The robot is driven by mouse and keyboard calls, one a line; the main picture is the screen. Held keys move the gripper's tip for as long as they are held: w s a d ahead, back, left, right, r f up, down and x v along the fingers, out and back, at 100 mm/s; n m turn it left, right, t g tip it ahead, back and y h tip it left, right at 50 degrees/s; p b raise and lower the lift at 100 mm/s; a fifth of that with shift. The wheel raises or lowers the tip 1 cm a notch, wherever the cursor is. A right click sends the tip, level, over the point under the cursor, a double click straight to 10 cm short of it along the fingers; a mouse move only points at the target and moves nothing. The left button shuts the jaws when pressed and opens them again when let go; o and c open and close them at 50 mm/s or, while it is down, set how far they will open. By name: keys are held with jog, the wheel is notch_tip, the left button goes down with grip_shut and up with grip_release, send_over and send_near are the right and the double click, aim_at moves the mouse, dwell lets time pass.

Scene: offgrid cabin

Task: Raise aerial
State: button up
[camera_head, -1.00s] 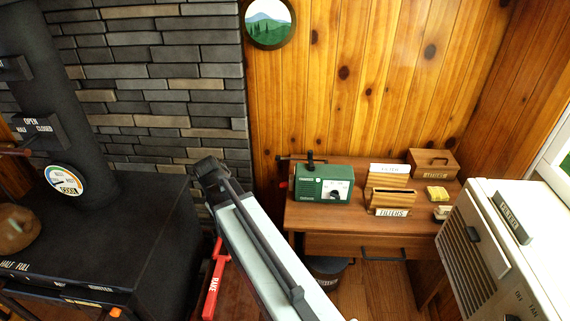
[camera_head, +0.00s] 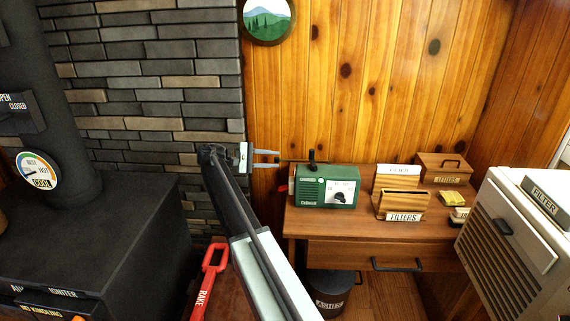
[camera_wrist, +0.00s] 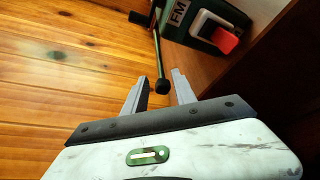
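The green radio (camera_head: 325,186) stands at the left end of the wooden desk. Its dark aerial (camera_head: 297,160) lies flat along the radio's top and sticks out past its left side. My gripper (camera_head: 278,159) is at the left of the radio, pointing right at the aerial's free end. In the wrist view, my gripper (camera_wrist: 159,78) is open, and the round tip of the aerial (camera_wrist: 163,86) shows between its two fingers. I cannot tell whether a finger touches it. The radio (camera_wrist: 203,24), with a red part on its side, is at the upper right there.
The desk (camera_head: 345,225) also bears a filters box (camera_head: 403,204) and a letters box (camera_head: 444,170). The wood wall is close behind.

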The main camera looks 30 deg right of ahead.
aim_at(302, 161)
jog(key=b+x, duration=0.1)
jog(key=x, duration=0.5)
jog(key=shift+c, duration=0.3)
grip_shut()
jog(key=shift+a, duration=0.2)
dwell(0.8)
